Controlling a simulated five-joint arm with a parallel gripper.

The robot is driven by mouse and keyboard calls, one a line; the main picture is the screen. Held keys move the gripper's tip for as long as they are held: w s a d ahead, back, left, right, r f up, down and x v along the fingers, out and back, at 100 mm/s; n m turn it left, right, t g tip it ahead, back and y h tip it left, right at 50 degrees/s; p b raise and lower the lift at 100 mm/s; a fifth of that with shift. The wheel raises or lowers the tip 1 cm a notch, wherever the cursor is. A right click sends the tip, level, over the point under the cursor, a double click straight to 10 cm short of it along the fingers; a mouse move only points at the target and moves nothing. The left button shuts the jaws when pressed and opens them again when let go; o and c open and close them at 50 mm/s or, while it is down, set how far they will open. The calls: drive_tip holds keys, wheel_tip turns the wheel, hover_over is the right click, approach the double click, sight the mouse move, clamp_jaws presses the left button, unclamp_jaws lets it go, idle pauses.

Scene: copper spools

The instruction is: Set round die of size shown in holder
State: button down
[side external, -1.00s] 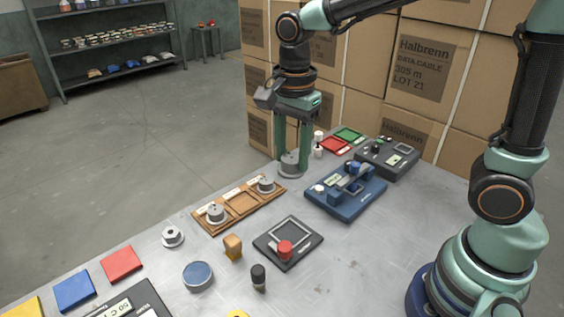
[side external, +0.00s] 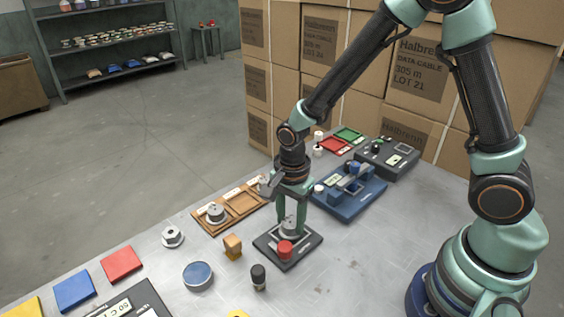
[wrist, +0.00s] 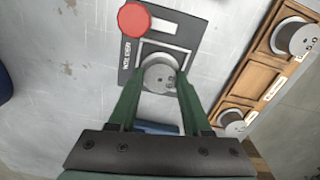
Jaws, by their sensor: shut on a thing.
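My gripper (side external: 292,222) is shut on a grey round die (side external: 289,228), upright between its fingers. The die is over the dark plate (side external: 311,243) with a light square frame and a red knob (side external: 285,248); I cannot tell whether it touches the plate. In the wrist view the die (wrist: 160,76) sits between the fingertips (wrist: 162,88), beside the red knob (wrist: 133,20) on the plate (wrist: 184,30). The wooden rack (side external: 228,226) holds similar grey round pieces, one at the left (side external: 216,212) and one at the right, partly behind my gripper. Its middle compartment is empty.
A blue fixture (side external: 345,203) and a dark box with a small display (side external: 394,160) stand behind right. A grey nut-like piece (side external: 172,236), a wooden block (side external: 233,246), a blue-topped disc (side external: 197,275) and a black peg (side external: 258,276) stand left and in front. The table right of the plate is clear.

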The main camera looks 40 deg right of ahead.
drive_tip(key=shift+f, duration=0.25)
drive_tip(key=shift+f, duration=0.1)
drive_tip(key=shift+f, duration=0.1)
drive_tip(key=shift+c, duration=1.7)
unclamp_jaws()
drive_tip(key=shift+f, duration=0.1)
